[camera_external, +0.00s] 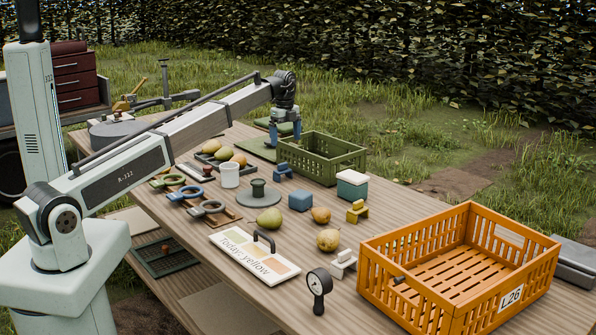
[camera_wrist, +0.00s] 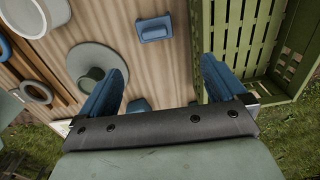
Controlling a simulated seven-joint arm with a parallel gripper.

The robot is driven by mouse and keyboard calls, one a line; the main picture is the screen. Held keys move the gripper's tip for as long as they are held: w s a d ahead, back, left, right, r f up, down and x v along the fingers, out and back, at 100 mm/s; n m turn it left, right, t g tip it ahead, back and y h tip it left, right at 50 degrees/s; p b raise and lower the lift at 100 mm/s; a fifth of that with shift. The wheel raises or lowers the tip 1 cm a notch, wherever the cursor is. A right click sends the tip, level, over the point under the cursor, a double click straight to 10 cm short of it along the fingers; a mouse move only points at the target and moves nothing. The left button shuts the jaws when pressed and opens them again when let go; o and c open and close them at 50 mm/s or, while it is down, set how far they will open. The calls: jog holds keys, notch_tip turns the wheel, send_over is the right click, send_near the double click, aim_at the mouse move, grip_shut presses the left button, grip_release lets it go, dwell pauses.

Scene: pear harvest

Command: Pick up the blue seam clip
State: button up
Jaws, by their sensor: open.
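The blue seam clip (camera_external: 283,171) lies on the wooden table between the grey knobbed disc and the green crate. In the wrist view the blue clip (camera_wrist: 155,28) shows near the top as a small block with a raised tab, ahead of the fingers and apart from them. My gripper (camera_external: 284,136) is open and empty above the table, with its blue fingers pointing down. In the wrist view my gripper's fingers (camera_wrist: 158,88) stand wide apart. A blue block (camera_external: 301,200) sits nearer the outside camera; part of it (camera_wrist: 138,104) shows between the fingers.
The green crate (camera_external: 340,160) stands close to the clip's right. The knobbed disc (camera_external: 252,200) and a white mug (camera_external: 230,176) are to its left. A teal-and-white box (camera_external: 352,186), a yellow clip (camera_external: 357,212), pears and an orange crate (camera_external: 400,298) stand further right.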

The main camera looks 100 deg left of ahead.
aim_at(283, 170)
jog(key=f, duration=0.4)
jog(key=s+f, duration=0.1)
jog(key=f, duration=0.9)
jog(key=shift+s+a, duration=0.15)
jog(key=shift+a, duration=0.15)
jog(key=shift+r, duration=0.1)
jog(key=c, duration=1)
